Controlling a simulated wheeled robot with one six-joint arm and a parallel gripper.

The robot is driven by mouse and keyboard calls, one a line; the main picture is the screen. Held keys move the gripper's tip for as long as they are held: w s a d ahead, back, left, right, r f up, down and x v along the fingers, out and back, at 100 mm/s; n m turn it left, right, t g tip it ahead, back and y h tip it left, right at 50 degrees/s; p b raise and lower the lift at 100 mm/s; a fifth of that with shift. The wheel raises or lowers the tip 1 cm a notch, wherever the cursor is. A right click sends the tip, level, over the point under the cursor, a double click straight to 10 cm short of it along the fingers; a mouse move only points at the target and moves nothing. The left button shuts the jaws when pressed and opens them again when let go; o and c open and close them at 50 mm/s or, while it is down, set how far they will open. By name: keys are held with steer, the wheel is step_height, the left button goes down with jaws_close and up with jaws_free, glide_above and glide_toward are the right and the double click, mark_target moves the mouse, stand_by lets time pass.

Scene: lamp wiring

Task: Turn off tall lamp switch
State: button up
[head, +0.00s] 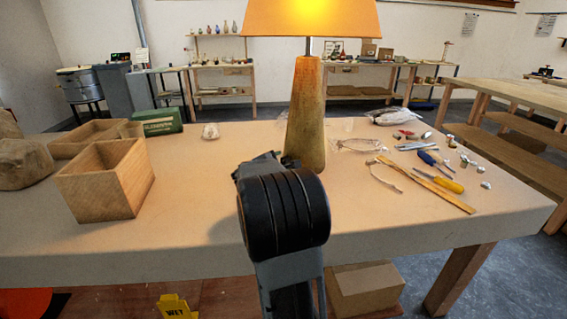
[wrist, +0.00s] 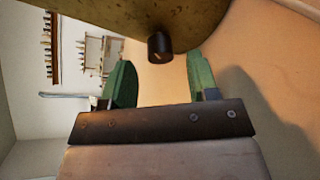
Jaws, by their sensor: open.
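The tall lamp (head: 306,115) stands upright on the workbench, with a tapered mottled yellow-brown body. Its orange shade (head: 312,18) glows brightly, so the lamp is lit. In the wrist view the lamp body (wrist: 200,22) fills the top. A small dark switch knob (wrist: 160,47) sticks out from it. My gripper (wrist: 164,80) has green fingers spread apart, one on each side of the knob and just short of it. The knob lies between the finger lines, and no contact shows. In the head view my arm hides the gripper's fingers and the knob.
Wooden boxes (head: 105,181) and a green box (head: 158,122) stand on the workbench (head: 190,220) at left. A screwdriver (head: 440,182), a wooden ruler (head: 427,186), glasses and small parts lie at right. The bench front between the boxes and my arm is clear.

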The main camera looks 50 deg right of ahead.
mark_target(283, 161)
steer(key=shift+x, duration=1.65)
steer(key=c, duration=0.9)
